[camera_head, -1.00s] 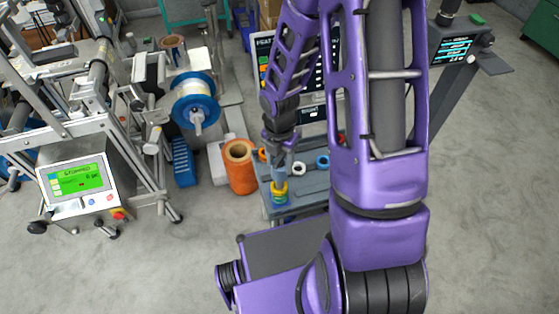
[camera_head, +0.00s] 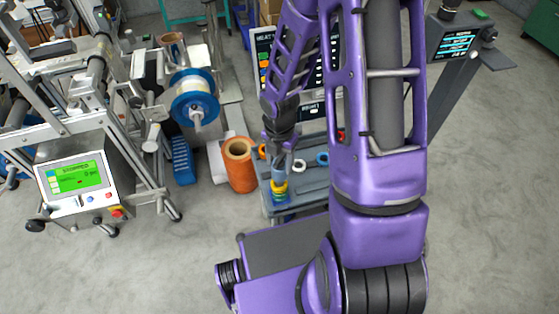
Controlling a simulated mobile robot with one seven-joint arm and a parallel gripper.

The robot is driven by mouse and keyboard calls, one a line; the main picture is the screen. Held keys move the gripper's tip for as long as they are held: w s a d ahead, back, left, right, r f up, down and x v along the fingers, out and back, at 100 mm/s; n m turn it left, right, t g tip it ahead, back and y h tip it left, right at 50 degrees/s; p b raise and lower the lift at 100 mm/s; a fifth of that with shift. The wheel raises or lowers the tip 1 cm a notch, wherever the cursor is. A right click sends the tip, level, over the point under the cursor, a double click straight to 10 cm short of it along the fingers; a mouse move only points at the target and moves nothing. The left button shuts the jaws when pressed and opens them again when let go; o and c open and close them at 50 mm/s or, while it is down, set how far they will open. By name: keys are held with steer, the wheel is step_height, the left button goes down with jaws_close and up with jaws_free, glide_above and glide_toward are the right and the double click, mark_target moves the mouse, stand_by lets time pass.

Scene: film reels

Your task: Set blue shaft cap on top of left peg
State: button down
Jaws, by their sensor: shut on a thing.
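My gripper (camera_head: 280,160) points down over the front left of a grey-blue bench (camera_head: 310,182). It is shut on a small pale blue piece, the blue shaft cap (camera_head: 279,174), which is partly hidden by the fingers. Directly below it is a stack of yellow rings (camera_head: 280,187) with a darker blue-green ring (camera_head: 279,198) at its foot, at the left peg. The peg itself is hidden by the rings and cap. At this size I cannot tell whether the cap touches the top of the peg or is just above it.
An orange spool (camera_head: 239,165) stands on the floor left of the bench. White (camera_head: 298,166) and blue (camera_head: 322,159) rings lie on the bench behind my gripper. My arm hides the bench's right side. A winding machine with a green screen (camera_head: 76,177) stands at left.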

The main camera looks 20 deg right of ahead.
steer(key=shift+f, duration=0.45)
steer(key=shift+f+b, duration=0.25)
steer(key=shift+b, duration=0.1)
steer(key=shift+f+b, duration=0.6)
steer(key=shift+f, duration=0.15)
steer(key=shift+f, duration=0.2)
steer(key=shift+f, duration=0.25)
stand_by(0.3)
steer(key=shift+c, duration=0.5)
jaws_free()
step_height(320, 180, up, 18)
steer(key=p, duration=0.6)
steer(key=shift+f, duration=0.25)
